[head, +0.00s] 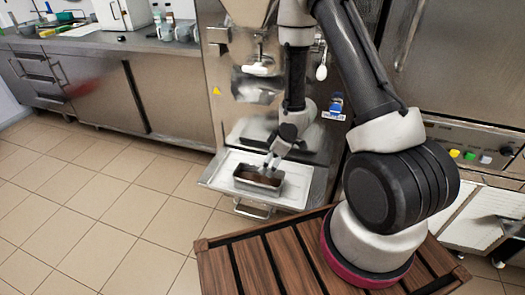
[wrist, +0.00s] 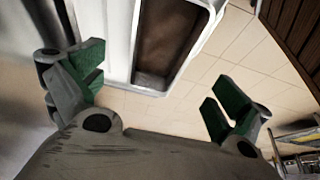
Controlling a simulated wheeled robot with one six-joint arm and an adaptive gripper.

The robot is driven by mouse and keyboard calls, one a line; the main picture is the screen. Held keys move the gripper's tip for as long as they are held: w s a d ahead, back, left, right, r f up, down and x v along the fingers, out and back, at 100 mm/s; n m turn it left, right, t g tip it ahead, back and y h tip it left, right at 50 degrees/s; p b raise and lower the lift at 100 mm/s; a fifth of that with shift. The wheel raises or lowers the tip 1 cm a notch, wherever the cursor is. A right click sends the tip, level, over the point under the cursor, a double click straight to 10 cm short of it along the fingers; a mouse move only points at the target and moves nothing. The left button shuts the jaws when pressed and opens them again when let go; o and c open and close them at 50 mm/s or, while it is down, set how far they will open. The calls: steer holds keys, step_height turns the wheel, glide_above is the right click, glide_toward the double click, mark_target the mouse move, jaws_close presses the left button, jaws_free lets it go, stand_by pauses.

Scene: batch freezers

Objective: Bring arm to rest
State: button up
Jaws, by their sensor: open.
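My gripper (head: 273,160) hangs from my arm over a metal pan (head: 259,180) with brown contents, which sits on the white tray shelf (head: 222,172) of the batch freezer. In the wrist view my gripper (wrist: 150,92) is open, its green finger pads wide apart with nothing between them. The pan (wrist: 170,40) shows there beyond the fingers, at the top middle. In the head view the fingertips overlap the pan's rear edge; I cannot tell whether they touch it.
The freezer front (head: 225,90) stands close behind the arm. My slatted wooden deck (head: 240,275) is in front. A steel cabinet with colored buttons (head: 470,155) is at right, a counter (head: 110,42) with bottles at back left. The tiled floor (head: 90,220) at left is clear.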

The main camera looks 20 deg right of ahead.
steer(key=s+d+f+m+g+h, duration=0.2)
steer(key=s+d, duration=0.3)
steer(key=s+d+r+m+g+h, duration=0.2)
steer(key=s+d+r+h, duration=0.1)
steer(key=s+d+r, duration=0.4)
steer(key=s+r+m+t, duration=0.2)
steer(key=s+r, duration=0.2)
steer(key=r, duration=0.7)
steer(key=s+r+m+t+y, duration=0.1)
steer(key=s+r, duration=0.3)
steer(key=r, duration=0.8)
steer(key=s+r+m+t, duration=0.2)
steer(key=s+r+m, duration=0.1)
steer(key=r, duration=0.9)
steer(key=shift+s+a+m+t, duration=0.4)
